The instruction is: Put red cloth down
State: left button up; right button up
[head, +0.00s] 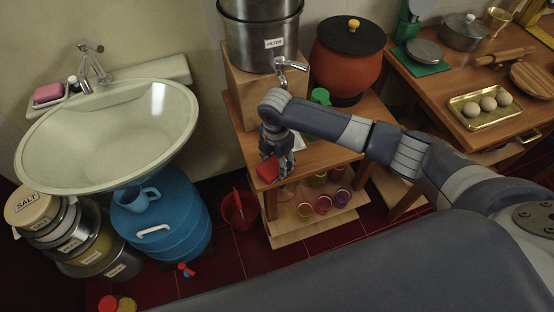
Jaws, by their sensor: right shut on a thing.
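The red cloth (268,169) is a small red patch at the front left edge of the wooden shelf stand (315,152). My right gripper (274,160) is directly over it, pointing down, shut on the cloth. The fingers hide part of the cloth, and I cannot tell whether it rests on the wood or hangs just above it. My left gripper is not in the head view.
A steel filter container (262,45) and an orange pot with black lid (347,58) stand behind my right arm. Coloured jars (322,204) sit on the lower shelf. A red bucket (240,210) and blue barrel (160,222) stand left, below the sink (110,135).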

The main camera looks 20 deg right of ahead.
aim_at(276, 163)
jog(key=shift+f, duration=0.1)
jog(key=shift+f, duration=0.3)
jog(key=o, duration=1)
jog(key=shift+o, duration=0.2)
jog(key=shift+r, duration=0.1)
notch_tip(276, 163, up, 13)
jog(key=shift+a, duration=0.15)
jog(key=shift+s+f, duration=0.1)
jog(key=shift+f, duration=0.1)
